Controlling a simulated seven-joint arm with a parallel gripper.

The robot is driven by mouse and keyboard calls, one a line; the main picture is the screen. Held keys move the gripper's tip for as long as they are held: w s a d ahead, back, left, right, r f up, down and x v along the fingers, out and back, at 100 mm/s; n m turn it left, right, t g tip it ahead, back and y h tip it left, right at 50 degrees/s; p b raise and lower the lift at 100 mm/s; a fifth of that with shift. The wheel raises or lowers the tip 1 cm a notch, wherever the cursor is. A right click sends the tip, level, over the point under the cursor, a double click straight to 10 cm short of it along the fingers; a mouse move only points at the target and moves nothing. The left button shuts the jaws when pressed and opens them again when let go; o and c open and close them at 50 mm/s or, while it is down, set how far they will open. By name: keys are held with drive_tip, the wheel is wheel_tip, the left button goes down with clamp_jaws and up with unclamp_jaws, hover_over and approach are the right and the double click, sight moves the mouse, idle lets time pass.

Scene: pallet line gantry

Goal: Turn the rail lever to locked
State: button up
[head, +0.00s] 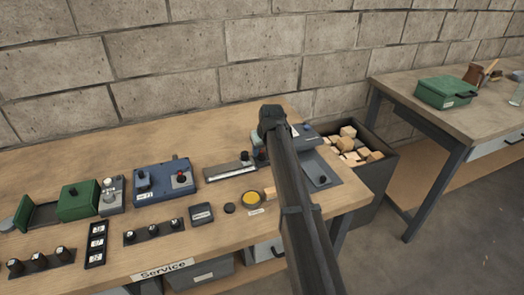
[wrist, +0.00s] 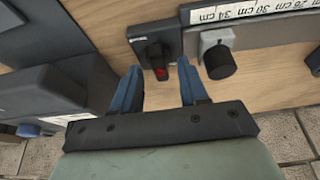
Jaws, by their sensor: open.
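The rail lever (wrist: 158,60) is a small black handle with a red mark. In the wrist view it sits on a black plate with a tiny label I cannot read, at the end of the rail (wrist: 265,28). My gripper (wrist: 157,82) is open and empty, one blue finger on each side below the lever, with a gap around it. I cannot tell how close it is in height. In the head view the rail (head: 228,173) lies near the bench's right end, and my arm partly hides the area by the lever. I cannot tell which setting the lever is in.
A grey slider with a black knob (wrist: 219,62) is on the rail, just right of the lever. A dark grey fixture (wrist: 60,100) stands close on the left. The blue box (head: 163,182) is farther left on the bench, and a bin of wooden blocks (head: 383,178) stands beyond its right end.

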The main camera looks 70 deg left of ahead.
drive_tip(key=shift+a+f, duration=0.15)
drive_tip(key=shift+f, duration=0.15)
clamp_jaws()
idle(0.3)
